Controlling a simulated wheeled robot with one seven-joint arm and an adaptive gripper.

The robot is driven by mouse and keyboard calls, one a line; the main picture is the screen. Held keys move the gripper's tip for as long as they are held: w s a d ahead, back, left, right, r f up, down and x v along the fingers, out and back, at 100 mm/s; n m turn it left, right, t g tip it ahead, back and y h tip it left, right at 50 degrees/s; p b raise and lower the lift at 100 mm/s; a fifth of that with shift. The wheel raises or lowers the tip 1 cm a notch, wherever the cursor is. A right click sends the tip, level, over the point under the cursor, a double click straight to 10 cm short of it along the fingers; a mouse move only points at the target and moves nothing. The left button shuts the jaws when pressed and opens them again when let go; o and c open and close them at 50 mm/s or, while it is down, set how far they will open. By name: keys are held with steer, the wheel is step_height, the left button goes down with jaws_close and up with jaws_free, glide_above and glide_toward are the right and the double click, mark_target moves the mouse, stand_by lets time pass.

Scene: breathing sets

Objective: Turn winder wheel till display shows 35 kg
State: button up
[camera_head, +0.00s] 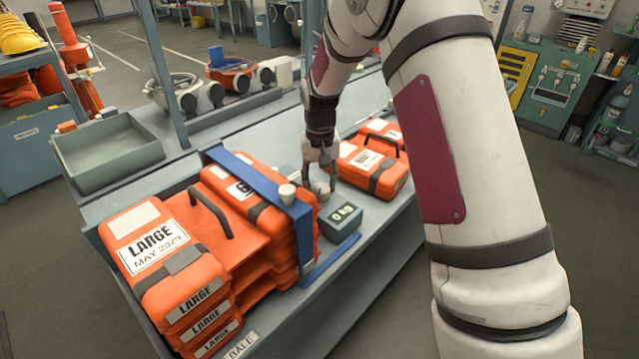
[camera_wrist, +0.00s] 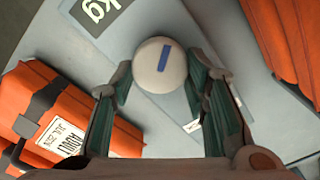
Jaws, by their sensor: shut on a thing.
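The winder wheel (camera_wrist: 158,60) is a pale round knob with a short blue mark, slanted in the wrist view. My gripper (camera_wrist: 162,82) has a finger on either side of it and is shut on it. In the head view my gripper (camera_head: 321,168) reaches down from above, and the wheel (camera_head: 320,188) is partly hidden beneath its fingers. The display (camera_head: 342,214) is a dark box just in front of the wheel and reads 0 kg. Only "kg" of the display (camera_wrist: 93,10) shows at the top of the wrist view.
Orange cases marked LARGE (camera_head: 165,245) are stacked at the left, beside a blue strap frame (camera_head: 262,190) with a pale knob (camera_head: 287,193). More orange cases (camera_head: 372,165) lie right of my gripper. An empty green tray (camera_head: 105,155) stands at the back left.

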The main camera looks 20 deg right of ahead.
mark_target(320, 187)
stand_by(0.4)
steer(key=o, duration=1.1)
steer(key=shift+o, duration=0.2)
steer(key=shift+r, duration=0.1)
step_height(320, 187, up, 12)
